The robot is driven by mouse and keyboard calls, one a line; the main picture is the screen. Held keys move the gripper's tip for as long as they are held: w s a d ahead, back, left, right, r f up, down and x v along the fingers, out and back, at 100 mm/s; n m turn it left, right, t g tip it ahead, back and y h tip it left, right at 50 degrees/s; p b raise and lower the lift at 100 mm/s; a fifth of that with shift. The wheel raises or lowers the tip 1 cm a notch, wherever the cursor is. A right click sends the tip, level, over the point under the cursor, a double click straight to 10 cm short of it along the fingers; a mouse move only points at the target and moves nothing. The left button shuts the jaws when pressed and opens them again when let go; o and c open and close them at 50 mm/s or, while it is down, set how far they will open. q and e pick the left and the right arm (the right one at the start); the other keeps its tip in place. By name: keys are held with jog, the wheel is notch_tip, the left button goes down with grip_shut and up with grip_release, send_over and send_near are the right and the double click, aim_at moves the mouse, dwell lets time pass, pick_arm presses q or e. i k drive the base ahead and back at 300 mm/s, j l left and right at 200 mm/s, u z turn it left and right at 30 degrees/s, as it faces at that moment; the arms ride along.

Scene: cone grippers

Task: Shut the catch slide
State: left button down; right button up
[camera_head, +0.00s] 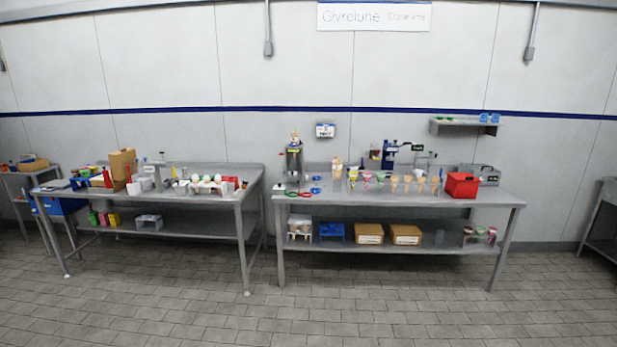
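I cannot make out a catch slide for certain at this distance. On the right-hand steel table (420,204) stands a tall grey dispenser-like device (293,163) near the left end. A dark blue device (388,156) stands further right, behind a row of cones (408,184). A red box (461,186) and a grey case (487,174) are at the right end. Small parts on these are too small to read, including whether any slide is open or shut. Neither of my grippers is in view.
The left-hand table (215,172) holds cartons, bottles and small items. Both tables have lower shelves with boxes. A wall shelf (464,123) hangs at the right. A gap separates the two tables, and the tiled floor (300,315) in front is clear.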

aim_at(292, 179)
jog(key=i, duration=2.15)
jog(key=i+j, duration=0.1)
jog(key=i, duration=2.05)
jog(key=z, duration=0.5)
jog(key=i+l, duration=0.05)
